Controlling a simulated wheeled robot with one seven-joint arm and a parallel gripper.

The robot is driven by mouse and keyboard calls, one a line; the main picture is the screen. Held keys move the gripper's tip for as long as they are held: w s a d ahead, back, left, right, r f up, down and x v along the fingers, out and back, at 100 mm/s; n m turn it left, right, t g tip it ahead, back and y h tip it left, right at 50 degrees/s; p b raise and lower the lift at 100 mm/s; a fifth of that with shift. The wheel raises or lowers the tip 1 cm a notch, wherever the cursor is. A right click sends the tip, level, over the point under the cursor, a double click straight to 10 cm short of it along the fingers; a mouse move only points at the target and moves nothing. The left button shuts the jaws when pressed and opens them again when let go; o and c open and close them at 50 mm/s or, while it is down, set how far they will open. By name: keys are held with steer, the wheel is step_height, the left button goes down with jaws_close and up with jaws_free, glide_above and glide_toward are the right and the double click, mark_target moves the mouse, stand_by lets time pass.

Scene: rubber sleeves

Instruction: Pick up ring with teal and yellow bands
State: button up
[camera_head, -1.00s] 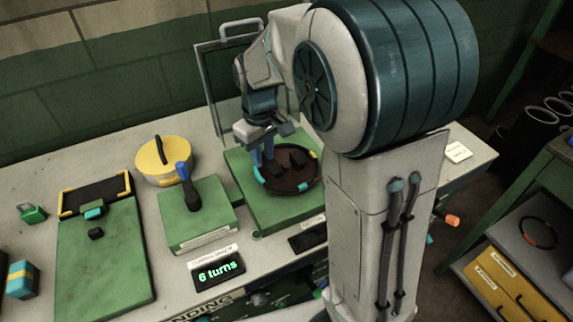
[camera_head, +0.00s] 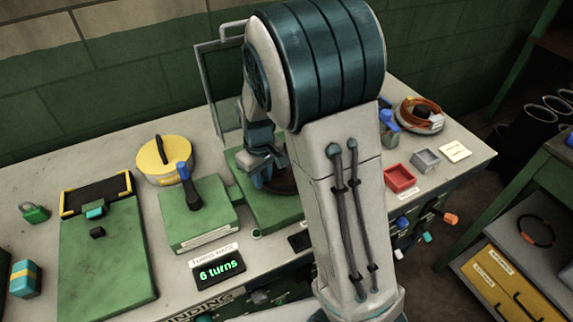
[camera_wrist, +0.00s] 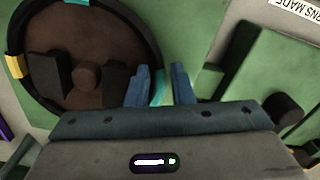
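The ring with teal and yellow bands (camera_wrist: 150,43) is a dark ring around a brown disc (camera_wrist: 112,92) in the wrist view. A yellow band (camera_wrist: 15,66) shows at its left and a teal band (camera_wrist: 159,88) at its right. My gripper (camera_wrist: 163,68) has its two blue fingers apart, one on each side of the ring's wall at the teal band. I cannot tell whether either finger touches it. In the head view my gripper (camera_head: 262,176) is low over the green fixture, and my arm hides most of the ring and disc.
Two dark blocks and a round knob (camera_wrist: 87,77) stand inside the ring. A green block fixture (camera_head: 197,215) with a blue-tipped lever is to the left, beside a yellow round lid (camera_head: 166,160). A metal frame (camera_head: 222,85) stands behind. Red (camera_head: 400,178) and grey trays lie right.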

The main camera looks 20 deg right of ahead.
jaws_close()
steer(key=shift+r, duration=0.15)
